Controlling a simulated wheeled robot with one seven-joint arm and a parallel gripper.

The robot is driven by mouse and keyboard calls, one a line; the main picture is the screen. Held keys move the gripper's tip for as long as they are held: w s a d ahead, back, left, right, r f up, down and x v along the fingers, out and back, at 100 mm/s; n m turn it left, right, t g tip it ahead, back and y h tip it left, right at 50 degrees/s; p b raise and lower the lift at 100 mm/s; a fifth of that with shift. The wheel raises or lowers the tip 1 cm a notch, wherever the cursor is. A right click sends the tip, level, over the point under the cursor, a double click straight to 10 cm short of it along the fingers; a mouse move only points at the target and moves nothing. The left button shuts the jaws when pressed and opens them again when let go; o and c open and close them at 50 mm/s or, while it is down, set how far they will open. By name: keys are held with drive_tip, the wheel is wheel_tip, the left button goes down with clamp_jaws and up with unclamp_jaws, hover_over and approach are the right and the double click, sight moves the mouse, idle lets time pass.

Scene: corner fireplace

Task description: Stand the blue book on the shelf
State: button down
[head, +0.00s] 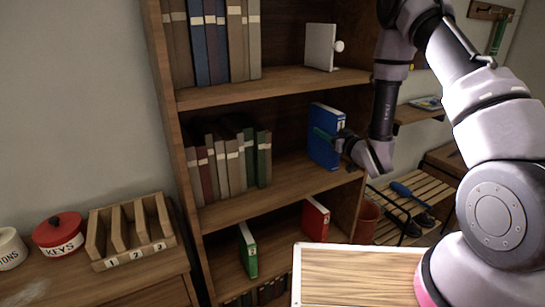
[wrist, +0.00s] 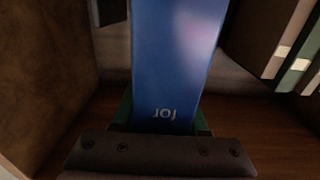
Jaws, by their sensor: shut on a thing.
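The blue book (head: 327,117) is upright, leaning slightly, at the right end of the middle shelf (head: 290,180) of the wooden bookcase. My gripper (head: 335,143) reaches in from the right and is shut on the blue book. In the wrist view the blue book (wrist: 175,60) fills the middle, with upside-down lettering near my gripper (wrist: 160,128). Green edges show on both sides of it, by the jaws. The book's bottom is at or just above the shelf board; I cannot tell if it touches.
A row of books (head: 230,160) stands left on the same shelf, with a gap before the blue book. A white bookend (head: 320,46) is on the shelf above. A green book (head: 248,250) and a red book (head: 315,218) stand below. A wooden board (head: 355,275) is in front.

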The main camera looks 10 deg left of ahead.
drive_tip(key=w+a, duration=0.3)
drive_tip(key=a, duration=1.4)
wheel_tip(320, 180, down, 7)
drive_tip(key=shift+w, duration=0.15)
drive_tip(key=shift+a+f, duration=0.1)
drive_tip(key=c, duration=0.7)
unclamp_jaws()
drive_tip(key=v, duration=1.2)
